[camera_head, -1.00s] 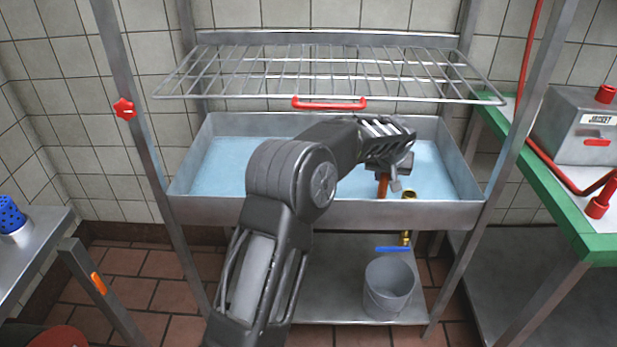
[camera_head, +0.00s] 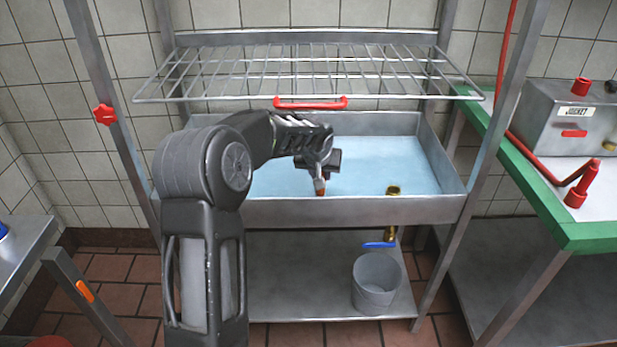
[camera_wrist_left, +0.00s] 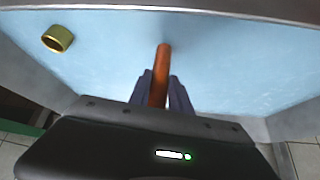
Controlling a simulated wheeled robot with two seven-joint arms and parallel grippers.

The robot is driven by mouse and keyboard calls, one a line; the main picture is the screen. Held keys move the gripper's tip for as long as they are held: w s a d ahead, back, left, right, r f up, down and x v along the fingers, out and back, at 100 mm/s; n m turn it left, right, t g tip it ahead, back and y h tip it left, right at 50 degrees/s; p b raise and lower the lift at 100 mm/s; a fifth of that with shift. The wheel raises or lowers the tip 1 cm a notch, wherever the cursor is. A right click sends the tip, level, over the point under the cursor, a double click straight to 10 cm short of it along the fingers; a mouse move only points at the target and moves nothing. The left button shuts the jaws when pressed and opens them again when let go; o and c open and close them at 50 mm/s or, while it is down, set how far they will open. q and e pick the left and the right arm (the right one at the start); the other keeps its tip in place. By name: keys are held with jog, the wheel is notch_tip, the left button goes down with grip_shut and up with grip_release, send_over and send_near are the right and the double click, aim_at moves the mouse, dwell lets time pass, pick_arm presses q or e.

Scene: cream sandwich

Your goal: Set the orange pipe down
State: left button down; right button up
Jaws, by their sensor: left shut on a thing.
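The orange pipe (camera_wrist_left: 163,66) is held between the two fingers of my left gripper (camera_wrist_left: 162,88), which is shut on it. In the wrist view the pipe sticks out past the fingertips over the blue tray bottom. I cannot tell whether the pipe touches the tray bottom. My right gripper is not in view.
A brass fitting (camera_head: 393,190) stands in the tray right of the pipe; it also shows in the wrist view (camera_wrist_left: 57,39). A wire rack (camera_head: 310,70) with a red handle (camera_head: 310,103) hangs above. A grey bucket (camera_head: 376,284) stands below. The tray's right side is clear.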

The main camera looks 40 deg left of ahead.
pick_arm(q)
jog(key=s+a, duration=0.1)
jog(key=s+a+f, duration=0.1)
jog(key=shift+s+a, duration=0.1)
jog(key=shift+a, duration=0.2)
jog(key=shift+f, duration=0.25)
jog(key=shift+f, duration=0.15)
jog(key=c, duration=1.2)
grip_release()
jog(key=shift+r, duration=0.4)
jog(key=v, duration=1.1)
jog(key=shift+s+d+r+p, duration=0.1)
jog(key=shift+d+r+p, duration=0.1)
jog(key=shift+p, duration=0.1)
